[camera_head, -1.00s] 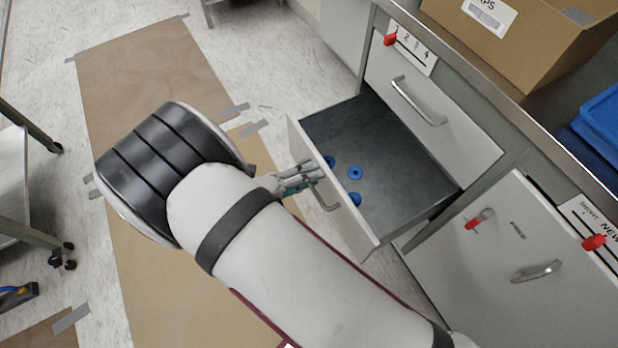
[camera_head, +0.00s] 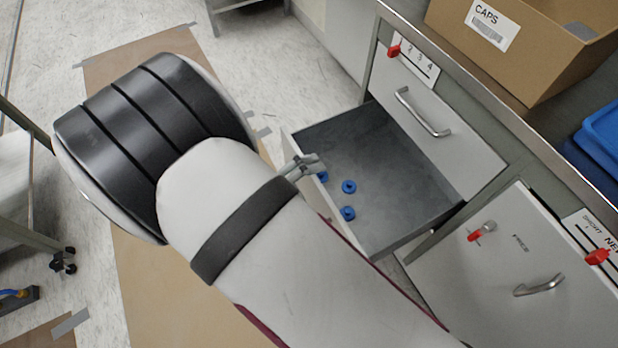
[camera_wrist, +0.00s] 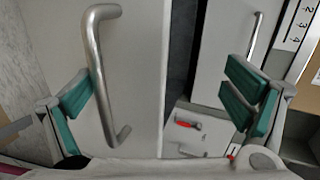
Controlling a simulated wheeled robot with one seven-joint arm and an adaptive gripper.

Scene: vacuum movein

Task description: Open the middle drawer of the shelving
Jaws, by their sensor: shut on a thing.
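The middle drawer (camera_head: 400,190) is pulled well out below the closed top drawer. Its grey interior holds a few blue round pieces (camera_head: 349,187). In the wrist view its pale front (camera_wrist: 145,60) and metal handle (camera_wrist: 98,60) stand between the fingers of my gripper (camera_wrist: 165,100). The left teal pad is beside the handle; the right finger lies past the front's edge. In the head view only part of my gripper (camera_head: 306,165) shows at the drawer front; my arm hides the handle.
The closed top drawer (camera_head: 455,140) has its own handle. A closed lower-right cabinet (camera_head: 500,270) has a handle and red tag. A cardboard box (camera_head: 520,50) and blue bin (camera_head: 603,130) stand on the countertop. A cart (camera_head: 25,200) is at left.

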